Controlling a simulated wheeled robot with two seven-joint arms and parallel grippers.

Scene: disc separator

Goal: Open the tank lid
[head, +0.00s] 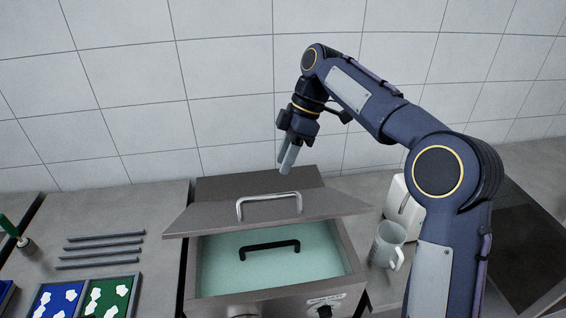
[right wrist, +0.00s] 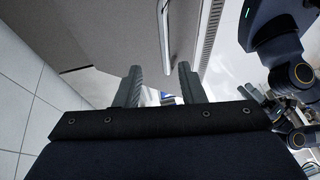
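The tank (head: 354,262) is a grey metal box with pale turquoise liquid (head: 300,268) inside and a black handle (head: 270,247) in it. Its grey lid (head: 215,215) is partly raised and tilted, leaving the front of the tank uncovered. A silver handle (head: 268,198) stands on the lid. My right gripper (head: 287,165) is above and behind that handle, apart from it in the head view. In the right wrist view, the two fingers (right wrist: 158,88) are spread with nothing between them, and the lid (right wrist: 110,35) and silver handle (right wrist: 165,35) lie beyond them.
A white mug (head: 388,245) and a white appliance (head: 403,208) stand right of the tank, near my right arm. Several dark bars (head: 100,248) and blue and green trays (head: 108,298) lie on the left counter. A tiled wall (head: 120,90) is behind.

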